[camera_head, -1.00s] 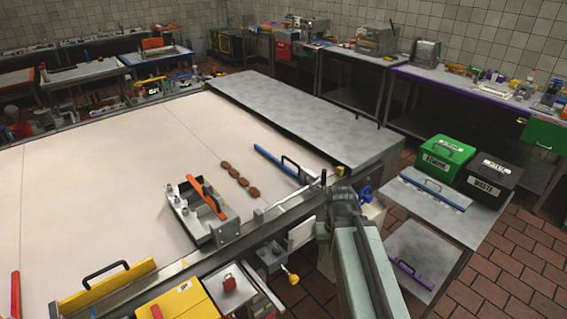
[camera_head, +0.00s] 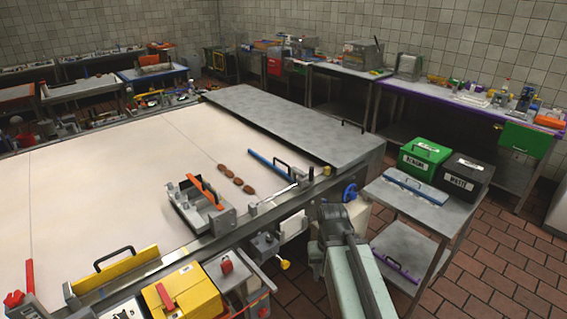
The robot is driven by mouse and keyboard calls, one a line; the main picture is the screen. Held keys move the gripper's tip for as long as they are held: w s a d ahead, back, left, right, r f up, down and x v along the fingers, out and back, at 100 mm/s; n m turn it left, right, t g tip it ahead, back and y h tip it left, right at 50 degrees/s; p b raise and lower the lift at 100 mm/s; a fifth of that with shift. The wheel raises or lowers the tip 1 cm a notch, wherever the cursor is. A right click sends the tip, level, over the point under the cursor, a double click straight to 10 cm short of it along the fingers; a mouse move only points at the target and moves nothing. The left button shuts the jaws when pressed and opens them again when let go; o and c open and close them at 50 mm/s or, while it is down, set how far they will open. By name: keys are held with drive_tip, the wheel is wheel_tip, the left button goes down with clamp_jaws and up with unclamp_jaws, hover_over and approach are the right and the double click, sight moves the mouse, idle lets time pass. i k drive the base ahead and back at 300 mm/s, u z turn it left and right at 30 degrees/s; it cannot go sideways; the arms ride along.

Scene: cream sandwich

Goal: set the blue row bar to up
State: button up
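Another blue bar (camera_head: 417,186), also with a dark handle, lies flat on the small metal cart at right. I cannot tell from its looks which is the row bar, and no up or down marking is readable. My arm rises from the bottom right, its dark joint (camera_head: 338,216) next to the belt's front rail and apart from both bars. My gripper is not clearly visible.
A metal bracket with an orange bar (camera_head: 206,192) stands on the belt. A steel plate (camera_head: 300,128) covers the belt's far right end. Green (camera_head: 424,160) and black (camera_head: 464,177) bins stand on the cart. Tiled floor is free at right.

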sight(292, 171)
drive_tip(key=u, duration=3)
drive_tip(key=k, duration=1.5)
drive_tip(key=z, duration=1.2)
drive_tip(key=i, duration=1.35)
